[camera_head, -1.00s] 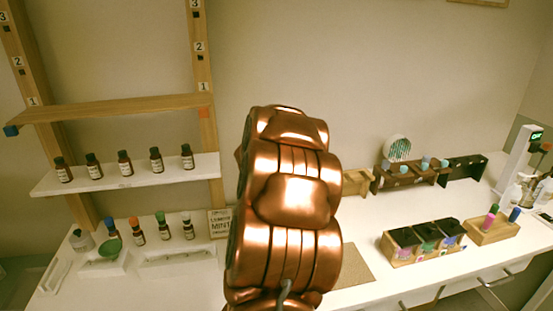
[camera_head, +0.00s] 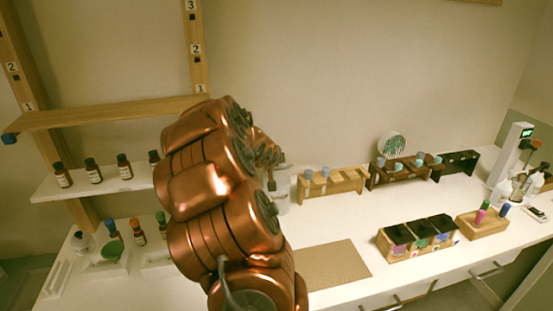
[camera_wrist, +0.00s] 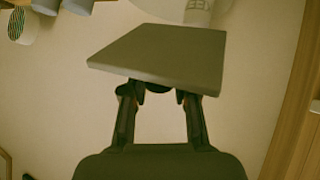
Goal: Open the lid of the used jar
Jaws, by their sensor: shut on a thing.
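My gripper (camera_wrist: 160,92) is shut on a flat, square, grey-brown lid (camera_wrist: 160,55) in the wrist view. Its two dark fingers meet the lid's near edge. A pale jar (camera_wrist: 186,10) with a light marked patch shows beyond the lid, cut off by the top edge. I cannot tell whether the lid touches it. In the head view, a whitish jar (camera_head: 284,190) stands on the counter just right of my copper arm, partly hidden. My gripper (camera_head: 271,168) is small there, close to this jar, and the lid is not clear.
A wooden rack with grey-capped vials (camera_head: 333,183) stands right of the jar. A dark rack (camera_head: 400,170) and a black-topped box (camera_head: 418,238) are further right. A brown mat (camera_head: 325,275) lies in front. Shelves with dark bottles (camera_head: 93,171) stand left.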

